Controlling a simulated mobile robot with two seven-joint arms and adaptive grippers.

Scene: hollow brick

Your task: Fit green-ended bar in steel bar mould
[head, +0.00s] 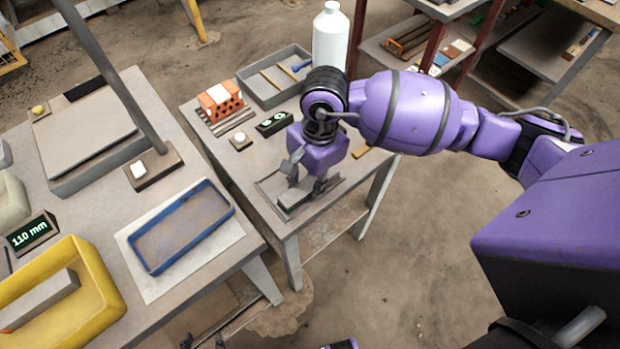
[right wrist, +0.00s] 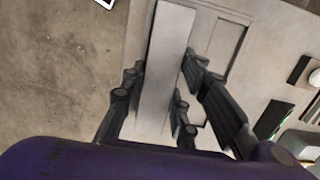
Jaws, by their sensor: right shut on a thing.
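My right gripper (head: 305,180) is over the small table, pointing down at the steel bar mould (head: 267,193), a low dark-edged frame. In the right wrist view my gripper's fingers (right wrist: 155,97) are shut on a long plain grey bar (right wrist: 166,50). The bar lies lengthwise along the mould (right wrist: 228,42) and also shows below the gripper in the head view (head: 296,197). No green end shows, and I cannot tell whether the bar is seated in the mould or just above it.
A yellow tray (head: 105,285) holds a grey bar (head: 40,300) with an orange end. A blue tray (head: 150,268) lies on a white sheet. An orange hollow brick (head: 220,103), a grey tray (head: 247,92) and a white bottle (head: 330,40) stand behind my right gripper.

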